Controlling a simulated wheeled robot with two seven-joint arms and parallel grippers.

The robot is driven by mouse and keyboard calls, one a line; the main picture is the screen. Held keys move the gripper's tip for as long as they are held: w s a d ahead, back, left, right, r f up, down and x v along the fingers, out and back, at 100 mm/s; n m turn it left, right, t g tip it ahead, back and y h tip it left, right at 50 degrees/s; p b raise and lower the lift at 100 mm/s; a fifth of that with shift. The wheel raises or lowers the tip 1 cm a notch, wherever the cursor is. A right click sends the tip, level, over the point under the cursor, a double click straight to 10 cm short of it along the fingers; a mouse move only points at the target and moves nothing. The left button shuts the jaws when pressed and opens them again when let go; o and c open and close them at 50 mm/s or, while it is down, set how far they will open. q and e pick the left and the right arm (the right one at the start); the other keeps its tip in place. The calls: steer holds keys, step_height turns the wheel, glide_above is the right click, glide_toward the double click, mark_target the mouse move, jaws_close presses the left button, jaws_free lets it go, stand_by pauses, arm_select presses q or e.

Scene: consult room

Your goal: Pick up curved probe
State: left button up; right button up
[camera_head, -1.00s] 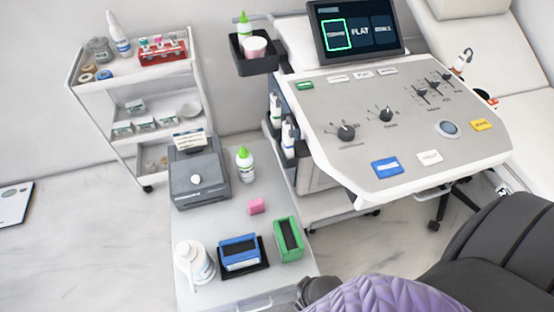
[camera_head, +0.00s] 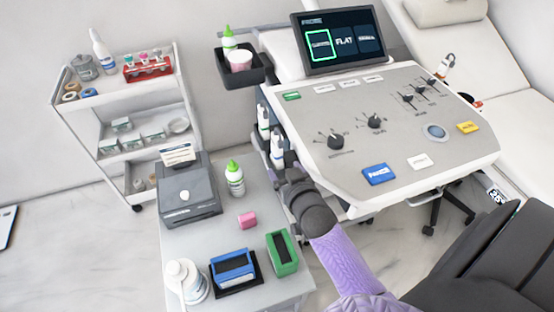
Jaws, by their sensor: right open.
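The task's curved probe is not clearly identifiable. White and dark probe-like items stand in holders on the left side of the console (camera_head: 392,150): one upper (camera_head: 264,121) and one lower (camera_head: 278,148). A further pale, corded item (camera_head: 447,64) stands at the console's right edge. The screen (camera_head: 336,42) outlines its left option in green, beside FLAT. My right gripper (camera_head: 287,181), dark on a purple arm, is just below the lower left-side item. It is open; its fingertips are small and partly hidden, and contact cannot be told. My left gripper is not in view.
A low table (camera_head: 200,240) holds a grey device (camera_head: 188,190), a green-capped bottle (camera_head: 235,180), a pink block (camera_head: 247,220), blue (camera_head: 232,268) and green (camera_head: 282,253) items and a white pump bottle (camera_head: 187,281). A white cart (camera_head: 135,100) stands back left.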

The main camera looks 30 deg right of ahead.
mark_target(279, 157)
steer(key=b+x, duration=0.1)
steer(key=x, duration=0.1)
steer(key=b+x, duration=0.1)
steer(key=x, duration=0.2)
steer(key=b+x, duration=0.1)
steer(key=x, duration=0.2)
steer(key=shift+s+d+f, duration=0.1)
steer(key=shift+d, duration=0.2)
steer(key=shift+w+d, duration=0.1)
steer(key=shift+w, duration=0.25)
jaws_close()
